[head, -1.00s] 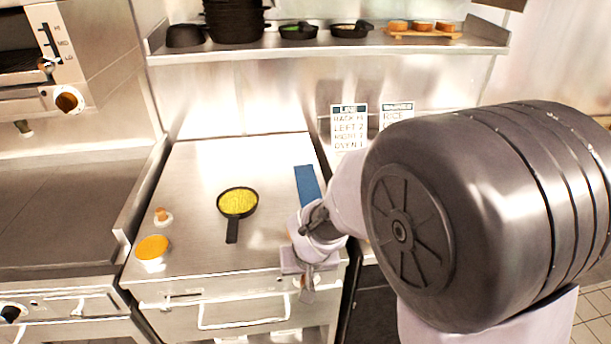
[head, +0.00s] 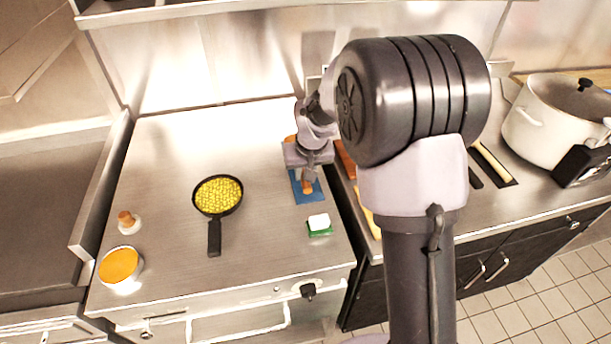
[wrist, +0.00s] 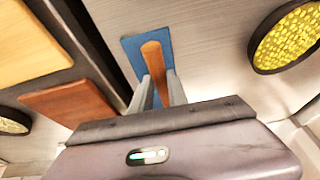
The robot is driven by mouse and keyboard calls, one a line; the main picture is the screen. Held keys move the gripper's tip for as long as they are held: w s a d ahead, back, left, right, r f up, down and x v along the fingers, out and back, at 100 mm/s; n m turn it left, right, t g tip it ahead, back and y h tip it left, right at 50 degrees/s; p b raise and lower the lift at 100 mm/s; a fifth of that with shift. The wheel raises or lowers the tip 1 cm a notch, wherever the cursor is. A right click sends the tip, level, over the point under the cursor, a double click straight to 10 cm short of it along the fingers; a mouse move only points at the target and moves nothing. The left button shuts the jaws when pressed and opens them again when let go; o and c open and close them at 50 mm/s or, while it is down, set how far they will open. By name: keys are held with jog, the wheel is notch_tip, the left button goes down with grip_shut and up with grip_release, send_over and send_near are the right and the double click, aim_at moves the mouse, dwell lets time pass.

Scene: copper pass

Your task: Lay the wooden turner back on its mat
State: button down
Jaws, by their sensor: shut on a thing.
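The wooden turner (wrist: 155,62) is held between the two fingers of my gripper (wrist: 158,84), which is shut on it. In the wrist view the turner lies across the blue mat (wrist: 132,48). In the head view my gripper (head: 307,172) is above the mat (head: 298,197), and an end of the turner (head: 307,188) shows below the fingers. The gripper hides the mat's far part and most of the turner. I cannot tell whether the turner touches the mat.
A black skillet of yellow food (head: 217,194) stands left of the mat. A green and white sponge (head: 319,224) lies in front of it. A small shaker (head: 128,222) and an orange-filled bowl (head: 119,266) are at left. A large pot (head: 548,120) stands on the right counter.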

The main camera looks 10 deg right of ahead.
jog(key=shift+w+d+f, duration=0.15)
jog(key=shift+w+d, duration=0.3)
jog(key=shift+w, duration=0.35)
jog(key=shift+w+d+f, duration=0.1)
jog(key=shift+w+f, duration=0.1)
jog(key=shift+f+b, duration=0.9)
jog(key=shift+f, duration=0.6)
jog(key=shift+f, duration=0.15)
jog(key=c, duration=1.3)
grip_release()
